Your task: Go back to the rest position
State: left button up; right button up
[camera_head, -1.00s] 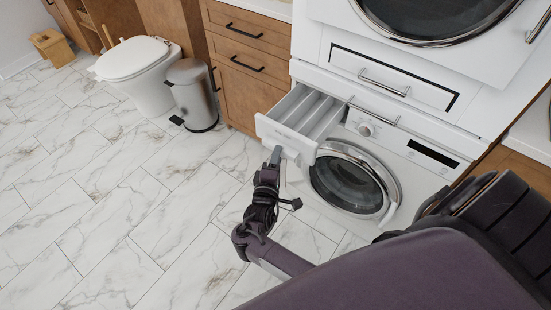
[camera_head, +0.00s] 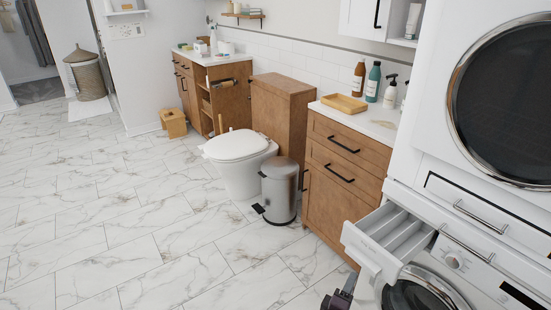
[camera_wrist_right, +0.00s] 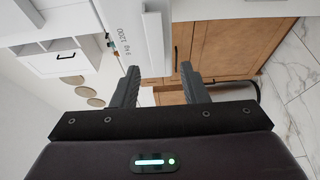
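The washing machine (camera_head: 453,285) is at the lower right in the head view, with its drawer (camera_head: 372,246) pulled open. My right gripper (camera_head: 342,297) shows at the bottom edge of the head view, just below the drawer front; whether it touches cannot be told there. In the right wrist view, its two fingers (camera_wrist_right: 160,82) are spread apart with nothing between them. A white panel with printed lettering (camera_wrist_right: 128,30), seemingly the drawer front, lies just beyond the fingertips. My left gripper is not in view.
A wooden cabinet (camera_head: 325,204) stands left of the drawer. A grey pedal bin (camera_head: 281,190) and a toilet (camera_head: 238,168) stand further left. Another white appliance (camera_head: 428,120) is above the washer. The marble floor (camera_head: 120,240) at left is clear.

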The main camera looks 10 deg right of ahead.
jog(key=s+a+f+m+g+y+p, duration=0.1)
jog(key=s+f+g+y, duration=0.15)
jog(key=s+f, duration=0.4)
jog(key=s+a+f+g+y, duration=0.1)
jog(key=s+a+f+y, duration=0.15)
jog(key=f, duration=0.75)
jog(key=s+a+f+m+g+y+p, duration=0.1)
jog(key=s+f+y, duration=0.4)
jog(key=f, duration=0.4)
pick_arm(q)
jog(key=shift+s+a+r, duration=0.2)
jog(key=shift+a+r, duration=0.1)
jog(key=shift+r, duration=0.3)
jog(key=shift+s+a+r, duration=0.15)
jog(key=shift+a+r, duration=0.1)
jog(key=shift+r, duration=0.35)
pick_arm(e)
jog(key=s+a+f+m+g+y, duration=0.1)
jog(key=s+f+m+g, duration=0.1)
jog(key=s, duration=1.1)
jog(key=s+a+f+m+g+y, duration=0.1)
jog(key=s+f+g, duration=0.4)
jog(key=s, duration=0.8)
notch_tip(320, 180, down, 2)
jog(key=shift+s+a+f+m+y, duration=0.25)
jog(key=shift+a+m+y, duration=0.15)
jog(key=shift+a+m, duration=0.35)
